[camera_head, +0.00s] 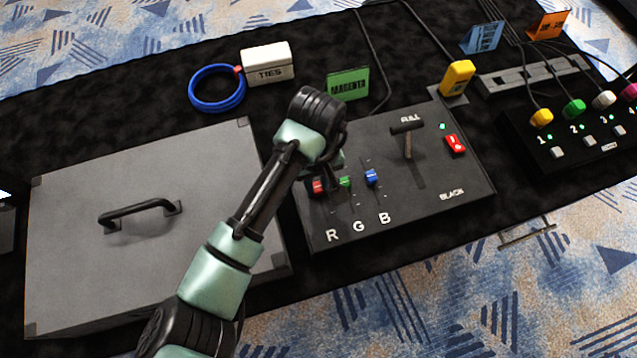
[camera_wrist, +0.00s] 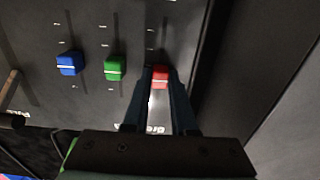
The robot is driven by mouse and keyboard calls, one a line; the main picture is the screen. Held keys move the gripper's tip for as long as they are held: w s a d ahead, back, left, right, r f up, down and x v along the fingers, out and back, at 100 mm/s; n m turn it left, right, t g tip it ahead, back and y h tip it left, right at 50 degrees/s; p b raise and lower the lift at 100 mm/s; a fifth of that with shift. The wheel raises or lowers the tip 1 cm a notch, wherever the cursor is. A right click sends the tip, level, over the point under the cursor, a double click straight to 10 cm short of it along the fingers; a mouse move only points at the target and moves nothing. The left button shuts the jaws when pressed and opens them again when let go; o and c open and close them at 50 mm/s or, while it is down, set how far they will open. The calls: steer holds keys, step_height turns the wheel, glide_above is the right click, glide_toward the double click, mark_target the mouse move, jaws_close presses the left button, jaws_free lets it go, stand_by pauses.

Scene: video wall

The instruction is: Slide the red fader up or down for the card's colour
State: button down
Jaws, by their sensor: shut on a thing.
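The console (camera_head: 440,185) lies on the black table with three small faders in a row above the letters R, G and B. The red fader (camera_head: 319,187) is leftmost, beside the green fader (camera_head: 345,182) and the blue fader (camera_head: 372,177). All three sit at roughly similar heights. A green card (camera_head: 347,84) reading MAGENTA stands behind the console. In the wrist view my gripper (camera_wrist: 160,80) is shut on the red fader (camera_wrist: 160,76), with one finger on each side. In the head view my wrist hides most of the gripper and part of the red slot.
A T-handled lever (camera_head: 407,138) and a red switch (camera_head: 455,144) are on the console's right. A grey case (camera_head: 90,245) with a black handle lies left. A blue cable coil (camera_head: 217,90), a TIES box (camera_head: 268,65) and a yellow device (camera_head: 457,77) stand behind.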

steer(key=w, duration=0.1)
steer(key=w+r+p, duration=0.1)
steer(key=shift+w+r, duration=0.2)
steer(key=shift+w, duration=0.15)
steer(key=shift+w+a+p, duration=0.25)
steer(key=shift+w+p, duration=0.35)
steer(key=shift+p, duration=0.4)
steer(key=shift+a+f+p, duration=0.25)
steer(key=shift+f+p, duration=0.15)
steer(key=shift+p, duration=0.05)
steer(key=shift+f, duration=0.1)
steer(key=c, duration=1)
jaws_free()
steer(key=shift+o, duration=1.4)
steer(key=shift+f, duration=0.25)
steer(key=shift+a, duration=0.1)
steer(key=shift+s+r, duration=0.1)
steer(key=shift+r, duration=0.05)
step_height(320, 180, up, 13)
